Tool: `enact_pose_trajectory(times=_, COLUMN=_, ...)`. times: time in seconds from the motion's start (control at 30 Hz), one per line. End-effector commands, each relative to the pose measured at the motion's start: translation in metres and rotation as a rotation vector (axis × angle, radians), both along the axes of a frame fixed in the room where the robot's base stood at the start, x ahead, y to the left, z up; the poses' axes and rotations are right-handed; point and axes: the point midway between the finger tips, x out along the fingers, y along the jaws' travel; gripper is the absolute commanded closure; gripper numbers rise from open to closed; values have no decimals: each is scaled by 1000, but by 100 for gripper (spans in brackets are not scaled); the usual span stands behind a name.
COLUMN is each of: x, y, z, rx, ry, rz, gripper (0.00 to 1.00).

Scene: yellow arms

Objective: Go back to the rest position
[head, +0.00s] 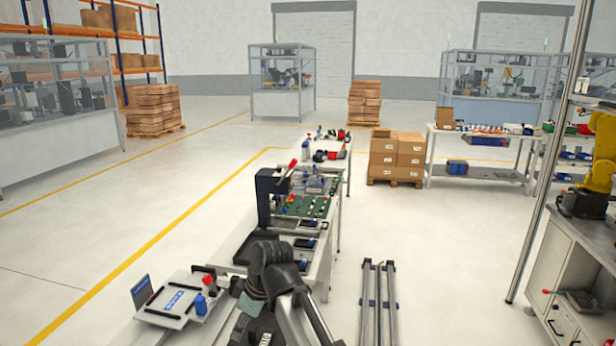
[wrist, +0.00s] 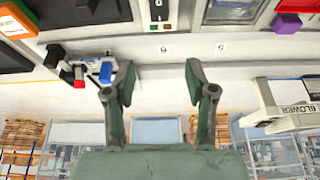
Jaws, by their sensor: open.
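My gripper (wrist: 157,84) shows in the wrist view with its two green fingers spread apart and nothing between them. Behind the gap lies a pale surface. In the head view my dark, bent arm rises at the bottom centre, in front of the near end of a workbench (head: 325,262). The fingers cannot be made out clearly there.
The workbench carries a green board (head: 302,206), a dark press (head: 266,196) with a red handle and a black tray (head: 248,250).

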Motion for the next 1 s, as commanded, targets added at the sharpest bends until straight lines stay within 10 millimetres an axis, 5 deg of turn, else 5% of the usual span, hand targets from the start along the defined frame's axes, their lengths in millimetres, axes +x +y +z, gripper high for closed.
enact_pose_trajectory(times=0.47, x=18, y=-89, z=-106, rx=-74, ry=110, rz=-370, gripper=44)
enact_pose_trajectory(times=0.73, x=5, y=-189, z=-208, rx=-151, ry=209, rz=-763, gripper=44)
enact_pose_trajectory(times=1.0, x=-41, y=-285, z=-299, rx=-226, ry=291, rz=-1151, gripper=44)
